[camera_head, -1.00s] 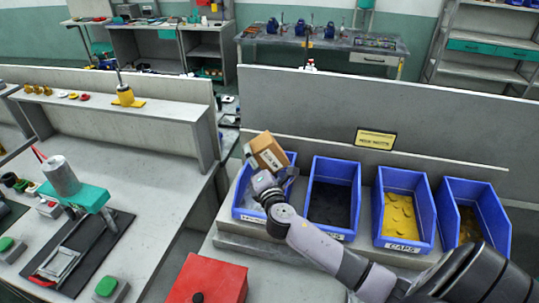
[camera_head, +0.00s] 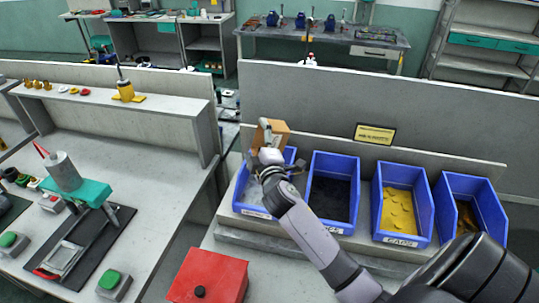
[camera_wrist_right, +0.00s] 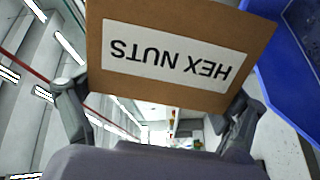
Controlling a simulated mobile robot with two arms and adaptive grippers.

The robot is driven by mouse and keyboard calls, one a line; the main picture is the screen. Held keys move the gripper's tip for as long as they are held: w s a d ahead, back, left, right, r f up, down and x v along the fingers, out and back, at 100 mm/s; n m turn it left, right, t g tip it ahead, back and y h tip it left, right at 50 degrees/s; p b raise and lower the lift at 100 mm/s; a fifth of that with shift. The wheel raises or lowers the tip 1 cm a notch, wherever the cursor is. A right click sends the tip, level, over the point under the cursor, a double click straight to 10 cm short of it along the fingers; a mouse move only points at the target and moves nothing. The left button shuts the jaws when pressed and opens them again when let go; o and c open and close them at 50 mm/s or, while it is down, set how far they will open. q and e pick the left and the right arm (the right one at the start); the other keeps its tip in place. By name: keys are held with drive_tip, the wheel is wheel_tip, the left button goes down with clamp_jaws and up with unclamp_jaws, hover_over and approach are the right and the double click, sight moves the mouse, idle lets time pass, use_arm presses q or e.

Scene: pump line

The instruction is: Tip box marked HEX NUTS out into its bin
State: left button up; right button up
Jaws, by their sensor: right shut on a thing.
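The brown cardboard HEX NUTS box (camera_head: 277,134) is held up above the back of the leftmost blue bin (camera_head: 251,211). In the right wrist view the box (camera_wrist_right: 180,92) fills the upper middle, its white label reading HEX NUTS upside down. My right gripper (camera_head: 266,146) is shut on the box, with a finger at each side in the right wrist view. In the head view the box looks nearly upright. The leftmost bin has grey contents, partly hidden by my right arm, and its front label is too small to read. My left gripper is not in view.
To the right stand a blue bin with dark contents (camera_head: 333,190), a CAPS bin with yellow pieces (camera_head: 401,205) and another blue bin (camera_head: 472,205). A grey panel (camera_head: 390,110) rises behind them. A red box (camera_head: 208,277) sits in front.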

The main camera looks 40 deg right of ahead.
sight(258, 138)
drive_tip(key=m, duration=0.2)
drive_tip(key=r+m, duration=0.1)
drive_tip(key=m, duration=0.1)
drive_tip(key=shift+r+m, duration=0.15)
drive_tip(key=shift+m, duration=0.25)
drive_tip(key=m, duration=0.1)
drive_tip(key=r+m, duration=0.1)
drive_tip(key=shift+m+p, duration=0.35)
drive_tip(key=shift+m, duration=0.05)
drive_tip(key=m, duration=0.2)
drive_tip(key=r+m+p, duration=0.1)
drive_tip(key=m, duration=0.1)
drive_tip(key=shift+r, duration=0.1)
drive_tip(key=m+p, duration=0.1)
drive_tip(key=m, duration=0.2)
drive_tip(key=shift+r, duration=0.2)
drive_tip(key=shift+d+f, duration=0.1)
